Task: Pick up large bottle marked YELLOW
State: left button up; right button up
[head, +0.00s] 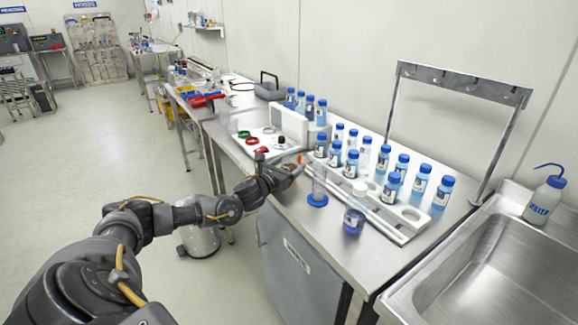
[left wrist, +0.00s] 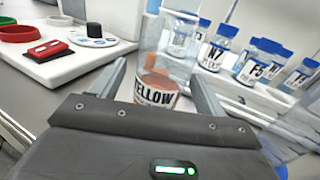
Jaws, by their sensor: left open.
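The bottle marked YELLOW (left wrist: 157,90) shows in the left wrist view as a clear vessel with orange-brown contents and a white label. It stands between the two fingers of my left gripper (left wrist: 161,82), which is open around it. Its lower part is hidden behind the gripper body. In the head view my left gripper (head: 291,170) is over the steel bench's front edge, and it mostly hides the bottle there. My right gripper is not in view.
A clear cylinder with a blue base (head: 318,186) stands just right of the gripper. A bottle with purple liquid (head: 354,218) is further right. A white rack (head: 403,228) and several blue-capped bottles (head: 351,163) stand behind. A sink (head: 490,265) is at the right.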

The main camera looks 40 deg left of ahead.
aim_at(293, 161)
pick_arm(q)
jog(key=w, duration=0.2)
jog(key=shift+w+a+f+b, duration=0.1)
jog(key=shift+w+f+b, duration=0.1)
jog(key=shift+w+b, duration=0.15)
jog(key=shift+w+r, duration=0.1)
jog(key=shift+w, duration=0.2)
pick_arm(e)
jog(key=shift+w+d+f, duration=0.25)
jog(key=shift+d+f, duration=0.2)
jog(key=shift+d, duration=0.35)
pick_arm(q)
jog(key=c, duration=1.1)
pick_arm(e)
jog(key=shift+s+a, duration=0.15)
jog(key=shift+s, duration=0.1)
pick_arm(q)
jog(key=shift+r, duration=0.15)
